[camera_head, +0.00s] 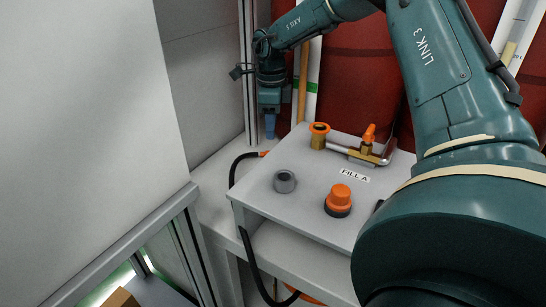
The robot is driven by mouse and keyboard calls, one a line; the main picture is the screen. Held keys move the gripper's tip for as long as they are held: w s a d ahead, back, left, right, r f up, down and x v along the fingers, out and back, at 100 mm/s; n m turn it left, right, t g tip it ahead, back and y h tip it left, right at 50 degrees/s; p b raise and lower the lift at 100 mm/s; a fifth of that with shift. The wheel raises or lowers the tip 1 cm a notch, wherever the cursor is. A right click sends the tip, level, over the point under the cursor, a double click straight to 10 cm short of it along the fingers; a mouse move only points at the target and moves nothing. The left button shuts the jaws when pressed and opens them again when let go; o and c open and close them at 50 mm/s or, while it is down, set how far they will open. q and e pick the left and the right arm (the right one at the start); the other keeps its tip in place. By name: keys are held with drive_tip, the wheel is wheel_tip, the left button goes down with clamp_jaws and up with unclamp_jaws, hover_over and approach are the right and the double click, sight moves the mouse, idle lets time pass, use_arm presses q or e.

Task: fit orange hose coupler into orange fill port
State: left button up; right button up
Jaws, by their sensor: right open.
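The orange fill port (319,128) is an open orange ring on a brass body, standing upright at the back of the grey box top. A black hose (233,170) ends in a small orange fitting (263,154) at the box's left back edge; this looks like the hose coupler, but I cannot be sure. My right gripper (270,132) points down with blue fingertips, left of the port and above the orange fitting in the picture. It is open, and I see nothing between its fingers. My left gripper is not in view.
A brass valve with orange handle (369,133) stands right of the port. A grey ring (285,181) and an orange cap on a dark base (340,197) are on the grey box (307,215). A "FILL A" label (354,175) lies between. A pale panel (90,110) fills the left.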

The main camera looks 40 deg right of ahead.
drive_tip(key=f, duration=0.2)
drive_tip(key=f+b, duration=0.1)
drive_tip(key=f, duration=0.2)
drive_tip(key=f+b, duration=0.1)
drive_tip(key=f, duration=0.2)
drive_tip(key=shift+w+f, duration=0.25)
drive_tip(key=shift+r, duration=0.1)
clamp_jaws()
